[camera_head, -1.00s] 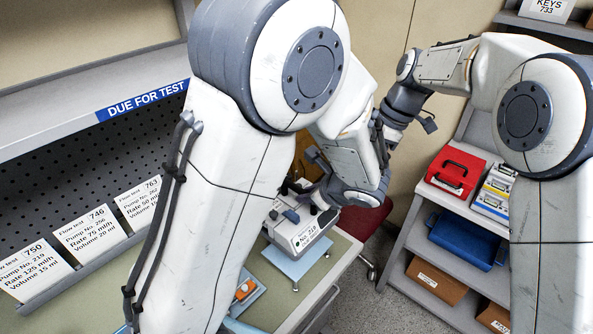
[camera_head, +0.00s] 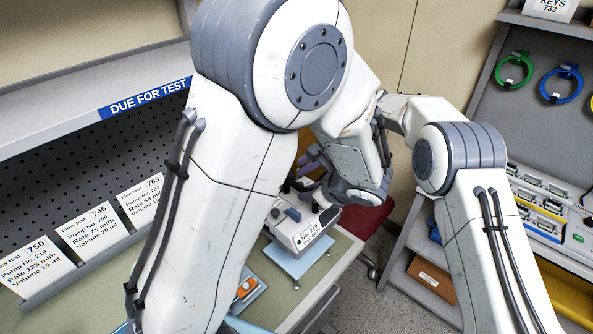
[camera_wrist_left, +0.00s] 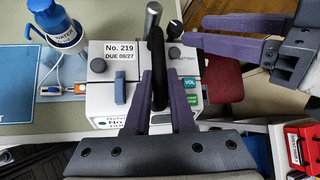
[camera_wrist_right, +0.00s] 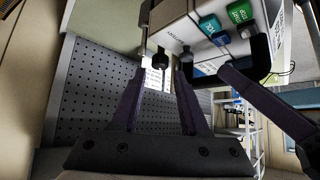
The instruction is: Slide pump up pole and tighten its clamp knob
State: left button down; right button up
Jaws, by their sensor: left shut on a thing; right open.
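The white pump marked No. 219 (camera_head: 304,236) stands over the bench in the head view. In the left wrist view its label (camera_wrist_left: 124,50) faces up. My left gripper (camera_wrist_left: 159,75) is shut on the pump's black handle (camera_wrist_left: 158,62). A grey rod end (camera_wrist_left: 152,17) shows beyond the handle; I cannot tell whether it is the pole. My right gripper (camera_wrist_left: 196,30) is open, its fingers pointing at a dark knob (camera_wrist_left: 174,29) on the pump's side. In the right wrist view the black knob (camera_wrist_right: 161,60) is between and beyond the open fingertips (camera_wrist_right: 160,72), apparently untouched.
A light blue tray (camera_head: 292,268) lies below the pump on the bench. A blue and white water container (camera_wrist_left: 55,25) stands left in the left wrist view. Shelves with a cardboard box (camera_head: 433,278) and hoses (camera_head: 514,72) are at the right. Flow test cards (camera_head: 90,238) line the left shelf.

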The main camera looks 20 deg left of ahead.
aim_at(291, 174)
jog(key=shift+x, duration=2.05)
grip_shut()
jog(key=m+t, duration=0.1)
jog(key=m, duration=0.1)
jog(key=m+t, duration=0.2)
jog(key=shift+s+r, duration=0.1)
jog(key=shift+s, duration=0.25)
jog(key=shift+s+m+t, duration=0.1)
jog(key=shift+m+t, duration=1)
